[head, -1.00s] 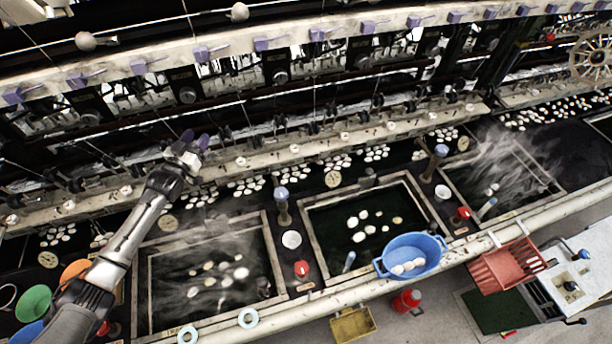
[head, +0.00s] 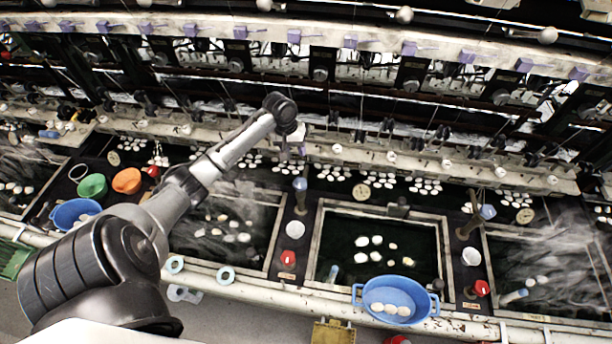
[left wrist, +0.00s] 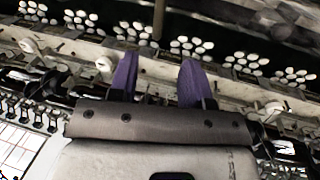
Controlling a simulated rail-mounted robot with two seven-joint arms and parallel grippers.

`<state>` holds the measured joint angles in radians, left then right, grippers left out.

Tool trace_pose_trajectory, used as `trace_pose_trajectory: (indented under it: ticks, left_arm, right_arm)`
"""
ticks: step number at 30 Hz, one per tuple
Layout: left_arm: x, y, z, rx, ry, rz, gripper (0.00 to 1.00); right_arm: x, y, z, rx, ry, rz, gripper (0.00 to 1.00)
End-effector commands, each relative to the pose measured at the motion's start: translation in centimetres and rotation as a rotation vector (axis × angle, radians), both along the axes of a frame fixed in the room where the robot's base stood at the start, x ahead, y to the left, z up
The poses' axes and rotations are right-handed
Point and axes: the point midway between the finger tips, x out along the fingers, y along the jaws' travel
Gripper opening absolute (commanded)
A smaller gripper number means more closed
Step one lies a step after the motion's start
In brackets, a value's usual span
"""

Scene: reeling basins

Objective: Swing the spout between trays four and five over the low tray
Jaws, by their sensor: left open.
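Dark water trays with pale cocoons lie in a row in the head view: a steaming one (head: 184,243), a middle one (head: 318,262) and another steaming one (head: 492,275). A blue-topped spout post (head: 300,196) stands between the left and middle trays. Another (head: 484,218) stands between the middle and right trays. I cannot read tray numbers or tell which tray is low. My left gripper (head: 290,150) hangs above the back ledge, left of the nearer spout and apart from it. Its purple fingers are apart and empty in the left wrist view (left wrist: 156,72). My right gripper is out of view.
A blue basin with cocoons (head: 397,291) sits on the front rail by the middle tray. Green (head: 92,186), orange (head: 127,180) and blue (head: 76,213) bowls stand at left. Red-topped knobs and white cups stand between trays. A long machine frame with purple levers runs behind.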

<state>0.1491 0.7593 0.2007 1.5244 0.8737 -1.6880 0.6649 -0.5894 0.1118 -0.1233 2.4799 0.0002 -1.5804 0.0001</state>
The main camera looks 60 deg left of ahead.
Motion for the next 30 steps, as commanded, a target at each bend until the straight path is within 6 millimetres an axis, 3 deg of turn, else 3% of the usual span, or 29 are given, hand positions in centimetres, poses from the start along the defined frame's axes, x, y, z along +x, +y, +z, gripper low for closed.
trace_pose_trajectory:
  ticks: [8,21,30]
  left_arm:
    - [0.2,-0.4,-2.6,-0.009,0.017,0.036,0.44]
    - [1.4,-1.4,-10.4,-0.008,0.015,0.036,0.44]
    - [1.8,-1.8,-13.1,-0.005,0.014,0.034,0.44]
  right_arm:
    - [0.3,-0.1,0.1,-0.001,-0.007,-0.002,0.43]
    - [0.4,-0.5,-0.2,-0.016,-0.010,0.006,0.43]
    - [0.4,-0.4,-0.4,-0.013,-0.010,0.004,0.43]
